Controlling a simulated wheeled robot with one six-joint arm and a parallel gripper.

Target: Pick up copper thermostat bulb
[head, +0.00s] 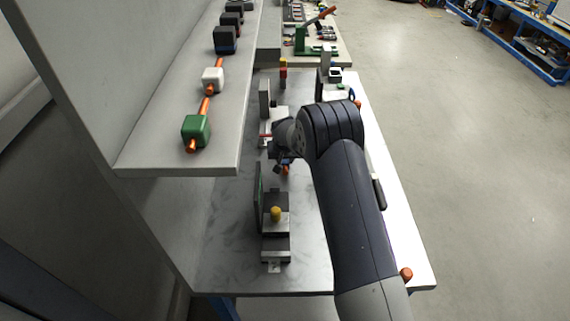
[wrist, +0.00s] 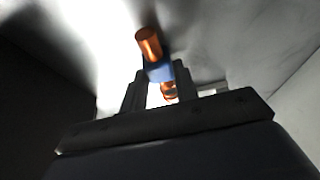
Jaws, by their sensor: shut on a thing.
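The copper thermostat bulb (wrist: 149,42) shows in the wrist view, a copper cylinder with a blue band (wrist: 159,72) around its middle. My gripper (wrist: 155,85) is shut on it, with the two dark fingers on either side of the blue band. The copper end points up and slightly left in that view. In the head view my gripper (head: 284,155) is above the workbench, partly hidden by my arm. A small copper and blue bit of the bulb (head: 285,169) shows just below the gripper.
A grey shelf (head: 160,150) at the left holds a green block (head: 196,131), a white block (head: 212,79) and several dark blocks. A fixture with a yellow knob (head: 276,213) stands on the workbench (head: 225,265) near the front. Bare bench lies left of it.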

